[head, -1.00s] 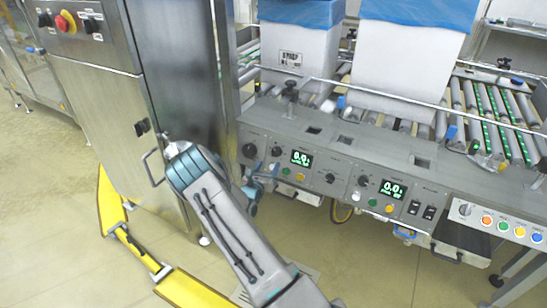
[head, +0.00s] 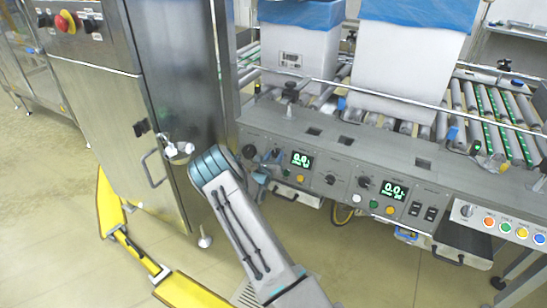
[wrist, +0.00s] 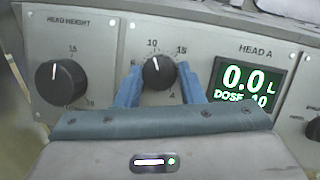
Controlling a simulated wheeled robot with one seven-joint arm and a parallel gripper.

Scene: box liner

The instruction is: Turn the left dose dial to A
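In the head view the dial (head: 276,152) is left of the left green display. My gripper (wrist: 160,70) has its two blue fingers on either side of the dial. The fingers look apart from it, with narrow gaps, though contact is hard to judge. The HEAD A display (wrist: 248,82) reads 0.0 L, DOSE 10.
The HEAD HEIGHT knob (wrist: 61,82) is close on the left of the dial. A second dose dial (head: 363,182) and display (head: 394,190) are further right. A steel cabinet (head: 172,80) stands left of the panel. White boxes with blue liners (head: 418,50) stand on rollers behind.

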